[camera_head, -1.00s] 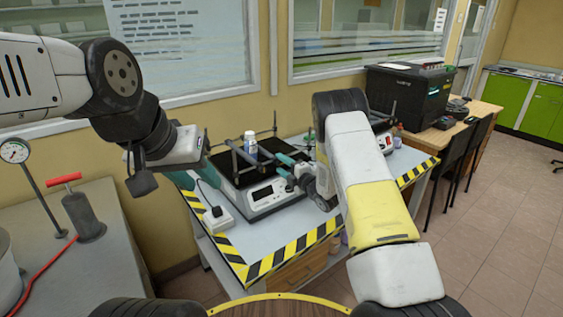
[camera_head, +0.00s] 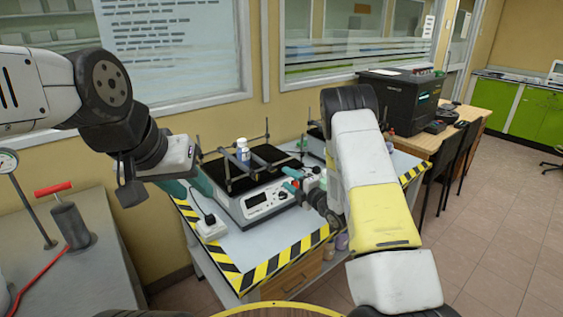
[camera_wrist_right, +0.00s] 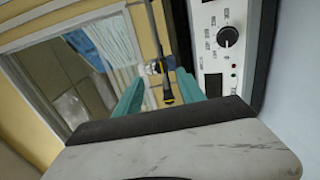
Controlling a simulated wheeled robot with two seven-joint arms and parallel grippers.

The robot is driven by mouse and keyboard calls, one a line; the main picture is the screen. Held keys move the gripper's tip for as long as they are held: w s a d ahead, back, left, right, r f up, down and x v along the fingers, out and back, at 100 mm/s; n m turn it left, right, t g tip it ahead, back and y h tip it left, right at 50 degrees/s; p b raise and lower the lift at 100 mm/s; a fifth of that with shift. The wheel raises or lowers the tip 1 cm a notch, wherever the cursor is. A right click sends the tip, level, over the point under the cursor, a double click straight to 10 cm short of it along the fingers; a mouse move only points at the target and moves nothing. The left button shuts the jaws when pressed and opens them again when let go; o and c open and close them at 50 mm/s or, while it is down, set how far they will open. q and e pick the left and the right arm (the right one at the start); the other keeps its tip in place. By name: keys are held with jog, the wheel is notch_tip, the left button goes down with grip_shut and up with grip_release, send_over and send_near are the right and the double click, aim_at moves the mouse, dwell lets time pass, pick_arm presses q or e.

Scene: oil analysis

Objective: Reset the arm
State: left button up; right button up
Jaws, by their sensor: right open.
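My right arm reaches over the table in the head view, and its gripper (camera_head: 293,187) is at the right front corner of the shaker (camera_head: 255,203). In the right wrist view the two teal fingers (camera_wrist_right: 157,88) are spread with nothing gripped between them. The shaker's panel with a black knob (camera_wrist_right: 228,37) is just right of them. My left gripper (camera_head: 190,185) hangs left of the shaker, over the table's left side. Its teal fingers show, but their gap is unclear.
A white bottle with a blue band (camera_head: 243,150) stands on the shaker's dark platform among the rods. A white power strip (camera_head: 211,228) lies on the striped-edge table (camera_head: 240,256). A grey bench with a red-handled pump (camera_head: 70,220) is at left. A black machine (camera_head: 400,100) stands at back right.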

jog(key=w+d+r+m+h, duration=0.2)
jog(key=d+r+m+h, duration=0.4)
jog(key=r, duration=0.5)
jog(key=s+d+r+m+g+h, duration=0.2)
jog(key=s+d+r+m, duration=0.3)
jog(key=s+r+m, duration=0.35)
jog(key=s+a+r+m+g, duration=0.1)
jog(key=s+m, duration=0.4)
jog(key=s, duration=1.1)
jog(key=s+a+r+m+g, duration=0.1)
jog(key=s+r+m+g, duration=0.2)
jog(key=s, duration=1.3)
jog(key=shift+s+a+m+g, duration=0.4)
jog(key=shift+m+g, duration=0.55)
jog(key=shift+g, duration=0.25)
